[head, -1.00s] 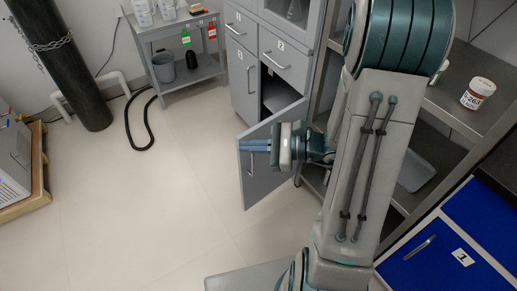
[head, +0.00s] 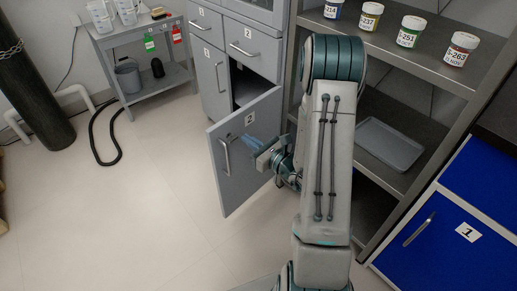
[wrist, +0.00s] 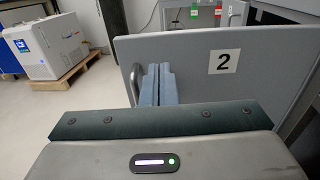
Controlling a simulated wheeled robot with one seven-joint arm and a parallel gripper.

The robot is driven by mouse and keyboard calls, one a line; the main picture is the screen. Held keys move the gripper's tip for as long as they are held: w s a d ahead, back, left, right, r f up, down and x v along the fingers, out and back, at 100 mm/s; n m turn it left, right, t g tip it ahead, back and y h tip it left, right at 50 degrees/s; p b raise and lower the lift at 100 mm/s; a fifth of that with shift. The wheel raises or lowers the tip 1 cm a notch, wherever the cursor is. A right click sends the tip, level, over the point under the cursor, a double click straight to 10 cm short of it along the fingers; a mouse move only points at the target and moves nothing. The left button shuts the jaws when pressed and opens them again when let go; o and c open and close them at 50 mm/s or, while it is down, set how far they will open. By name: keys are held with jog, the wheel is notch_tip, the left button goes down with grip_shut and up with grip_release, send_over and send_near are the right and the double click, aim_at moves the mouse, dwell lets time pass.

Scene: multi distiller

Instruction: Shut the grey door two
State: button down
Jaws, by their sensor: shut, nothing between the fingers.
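The grey door two (head: 246,150) stands swung open from the lower part of the grey cabinet (head: 213,88), with its numbered face and bar handle (head: 224,155) toward the left. It also shows in the wrist view (wrist: 220,85), upright, with a "2" label. In the wrist view my fingers (wrist: 158,85) overlap the door near the handle (wrist: 135,84). I cannot tell whether they touch it. The cabinet opening (head: 247,85) shows dark behind the door.
A steel shelf rack (head: 390,115) with labelled jars and a tray (head: 390,143) stands close to the right of my arm. A blue cabinet (head: 430,240) is at the lower right. A grey cart (head: 150,45) stands at the back left.

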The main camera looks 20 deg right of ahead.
aim_at(227, 125)
jog(key=b+x, duration=0.1)
jog(key=x, duration=0.6)
jog(key=shift+w+a, duration=0.1)
jog(key=shift+w, duration=0.1)
jog(key=shift+w, duration=0.1)
